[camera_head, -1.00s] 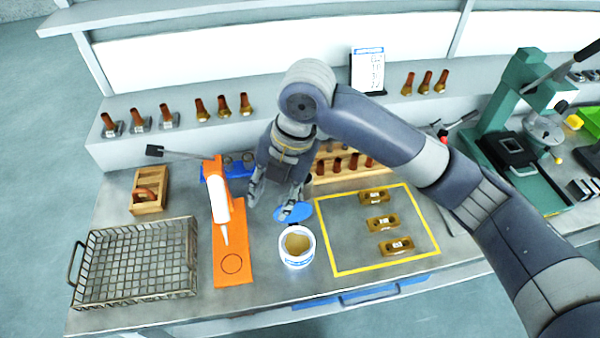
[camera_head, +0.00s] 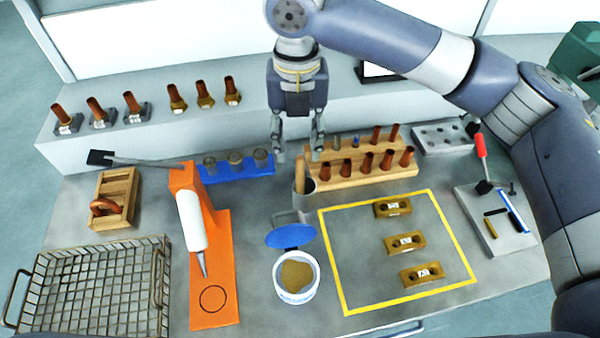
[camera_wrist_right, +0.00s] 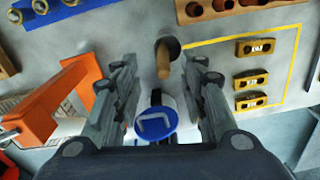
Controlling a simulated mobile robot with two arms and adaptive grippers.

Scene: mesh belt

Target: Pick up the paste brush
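The paste brush shows as a light wooden handle (camera_head: 299,176) standing up in a small metal cup (camera_head: 304,203); its bristles are hidden. In the wrist view the handle (camera_wrist_right: 163,62) points toward the camera, between the lines of the two fingers. My right gripper (camera_head: 300,152) is open, pointing down, with one fingertip on each side of the handle's top in the head view. I cannot tell whether the tips are above the handle or level with it. The paste tub (camera_head: 296,297) stands in front, with its blue lid (camera_head: 291,236) open. My left gripper is not in view.
A wooden rack (camera_head: 350,180) of copper fittings stands close right of the cup. The orange stand (camera_head: 220,250) with a white bottle and a blue holder (camera_head: 237,174) are to the left. A wire basket (camera_head: 165,270) is far left. Brass blocks lie inside the yellow outline (camera_head: 335,260).

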